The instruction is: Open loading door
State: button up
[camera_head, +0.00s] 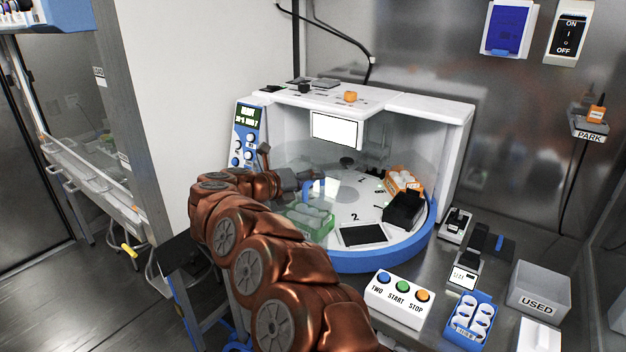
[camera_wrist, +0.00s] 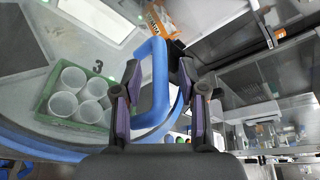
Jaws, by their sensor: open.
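The loading door (camera_head: 345,175) is a clear curved panel on the white machine with the round numbered turntable. I cannot tell how far it stands open. Its blue loop handle (camera_head: 319,184) is at the front left, and it also shows close up in the wrist view (camera_wrist: 158,60). My gripper (camera_head: 312,182) is at the handle, partly hidden by my arm in the head view. In the wrist view my gripper (camera_wrist: 158,88) is open, with one finger on each side of the handle. I cannot tell whether the fingers touch it.
A green rack of white cups (camera_wrist: 75,98) is on the turntable (camera_head: 358,213), beside an orange box (camera_head: 402,181) and a black block (camera_head: 403,208). A button box (camera_head: 399,298), a blue cup rack (camera_head: 470,317) and a USED bin (camera_head: 538,290) stand at the front right.

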jog(key=v, duration=1)
jog(key=shift+s, duration=0.15)
